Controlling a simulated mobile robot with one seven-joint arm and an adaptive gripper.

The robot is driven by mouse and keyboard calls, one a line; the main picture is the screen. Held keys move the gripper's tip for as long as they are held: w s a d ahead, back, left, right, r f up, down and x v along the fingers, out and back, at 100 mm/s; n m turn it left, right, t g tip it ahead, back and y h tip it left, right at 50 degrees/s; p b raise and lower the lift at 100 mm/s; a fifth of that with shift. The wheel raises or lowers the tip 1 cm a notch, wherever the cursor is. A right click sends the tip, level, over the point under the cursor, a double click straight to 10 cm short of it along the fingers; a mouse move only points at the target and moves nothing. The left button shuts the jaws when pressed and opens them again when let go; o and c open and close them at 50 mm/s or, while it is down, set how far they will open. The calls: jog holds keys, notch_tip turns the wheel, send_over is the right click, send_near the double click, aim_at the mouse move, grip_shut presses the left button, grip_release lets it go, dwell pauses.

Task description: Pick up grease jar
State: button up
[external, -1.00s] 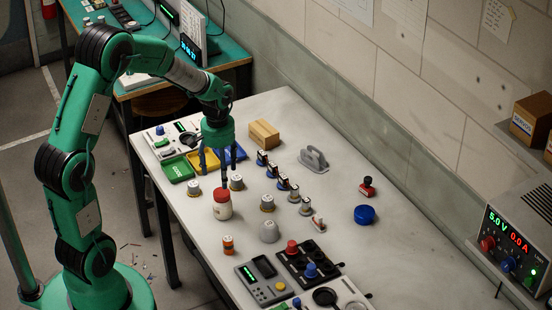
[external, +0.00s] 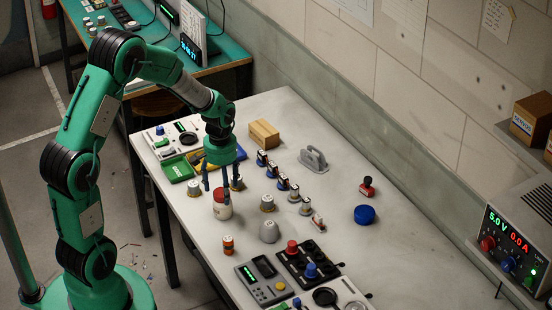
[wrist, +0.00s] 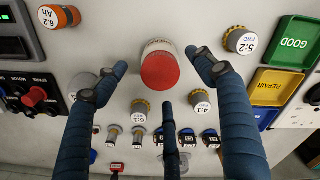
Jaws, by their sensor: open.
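The grease jar (external: 222,210) is most likely the white jar with a red lid standing upright on the bench. In the wrist view its red lid (wrist: 160,71) shows at upper middle, with a little white body and part of a label behind it. My gripper (external: 220,190) is above and around the jar's top, pointing down, with its fingers apart. In the wrist view two blue fingers flank the lid left and right, and a third finger (wrist: 170,135) stands below it. I see gaps between the fingers and the lid. The fingers hide part of the lid in the external view.
A grey dome (external: 269,230) and an orange cylinder (external: 228,245) are nearby. Coloured trays (external: 176,168) lie at left. The bench's right side is mostly clear.

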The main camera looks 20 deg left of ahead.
aim_at(223, 206)
jog(key=shift+f, duration=1.45)
jog(key=shift+s+a+f+b, duration=0.15)
jog(key=shift+f+b, duration=0.7)
jog(key=shift+f, duration=1.75)
jog(key=c, duration=1.5)
jog(key=shift+r, duration=0.1)
